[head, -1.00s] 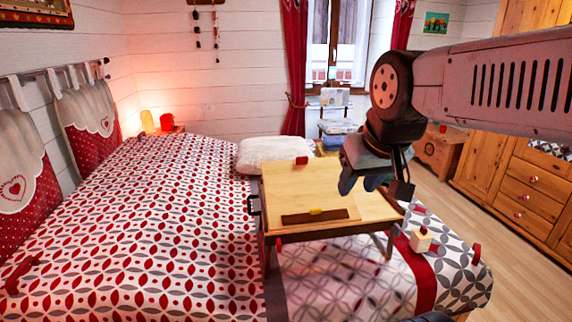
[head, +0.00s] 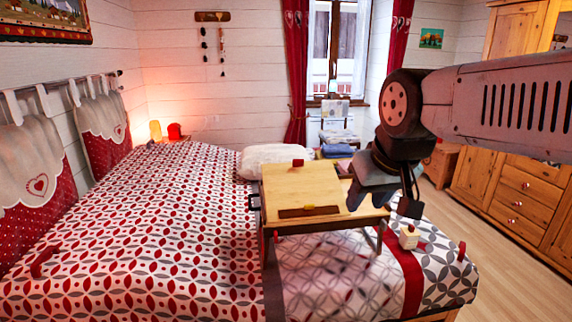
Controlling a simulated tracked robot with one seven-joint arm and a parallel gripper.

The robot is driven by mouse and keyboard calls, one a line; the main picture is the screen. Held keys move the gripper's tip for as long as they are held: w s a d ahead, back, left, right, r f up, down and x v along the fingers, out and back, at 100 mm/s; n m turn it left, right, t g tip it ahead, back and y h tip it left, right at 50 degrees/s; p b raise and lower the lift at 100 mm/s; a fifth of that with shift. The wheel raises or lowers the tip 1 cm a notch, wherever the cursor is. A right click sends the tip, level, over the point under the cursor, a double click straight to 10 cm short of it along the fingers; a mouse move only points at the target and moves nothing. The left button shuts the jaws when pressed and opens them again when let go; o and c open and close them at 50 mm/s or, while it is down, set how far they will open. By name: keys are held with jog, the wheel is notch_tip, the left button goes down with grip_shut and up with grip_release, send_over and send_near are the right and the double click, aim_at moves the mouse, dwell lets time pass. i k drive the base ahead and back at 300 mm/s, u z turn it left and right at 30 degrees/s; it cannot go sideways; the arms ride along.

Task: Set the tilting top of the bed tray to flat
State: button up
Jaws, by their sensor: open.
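The wooden bed tray (head: 375,212) stands on its legs on the bed, near the foot end. A dark handle sits on the tray's left side. My gripper (head: 357,200) hangs open over the right part of the tray, beside the panel. Whether its fingers touch anything is unclear.
The bed (head: 150,225) has a red, white and grey patterned cover. A white pillow (head: 275,158) lies behind the tray. A small pale block (head: 408,237) with a red-topped peg sits right of the tray. Wood floor is clear between bed and wardrobe (head: 525,180).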

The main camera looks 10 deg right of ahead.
aim_at(299, 182)
jog(key=z, duration=0.15)
jog(key=i, duration=0.95)
jog(key=u, duration=0.1)
